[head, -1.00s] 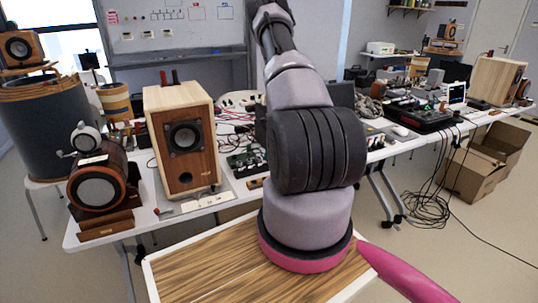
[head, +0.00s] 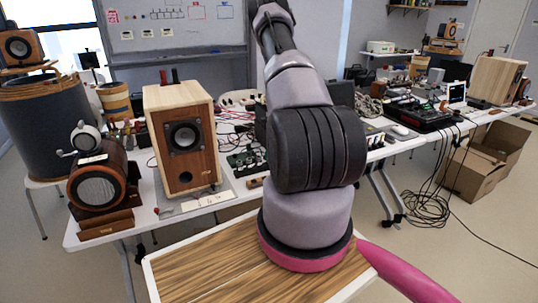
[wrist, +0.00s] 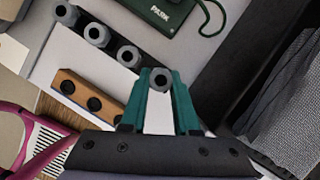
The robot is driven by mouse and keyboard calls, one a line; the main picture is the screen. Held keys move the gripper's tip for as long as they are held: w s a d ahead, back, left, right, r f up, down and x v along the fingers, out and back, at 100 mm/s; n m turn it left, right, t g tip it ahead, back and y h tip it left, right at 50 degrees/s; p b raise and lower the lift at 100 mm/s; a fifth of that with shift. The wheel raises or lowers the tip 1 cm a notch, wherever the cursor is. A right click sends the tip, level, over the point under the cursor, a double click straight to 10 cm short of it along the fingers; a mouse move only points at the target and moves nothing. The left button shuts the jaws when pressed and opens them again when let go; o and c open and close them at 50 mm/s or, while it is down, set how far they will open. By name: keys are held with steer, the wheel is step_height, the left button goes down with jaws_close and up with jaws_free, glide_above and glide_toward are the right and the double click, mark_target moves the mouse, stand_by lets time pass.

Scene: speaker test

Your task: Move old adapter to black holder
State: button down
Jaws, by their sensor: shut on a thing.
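In the wrist view, my gripper (wrist: 161,84) has two green fingers shut on a small grey ring-shaped adapter (wrist: 161,76), its dark hole facing the camera. Three similar grey adapters stand in a slanting row up and to the left, the nearest one (wrist: 130,57) close to the left finger. A wooden block (wrist: 77,82) with three dark round holes lies left of the fingers. A long black piece (wrist: 226,75) lies to the right; I cannot tell if it is the black holder. In the head view, my arm hides the gripper and the adapter.
Grey mesh (wrist: 290,95) is at right. In the head view, a wooden speaker (head: 185,135) and circuit boards (head: 245,158) stand on the white table (head: 100,232). Cables and equipment crowd its right side.

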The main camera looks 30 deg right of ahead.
steer(key=shift+f, duration=0.8)
steer(key=c, duration=0.6)
jaws_free()
steer(key=shift+r, duration=0.1)
steer(key=shift+d+r, duration=0.15)
steer(key=shift+r, duration=3.45)
steer(key=shift+a+r, duration=0.1)
steer(key=shift+a, duration=0.1)
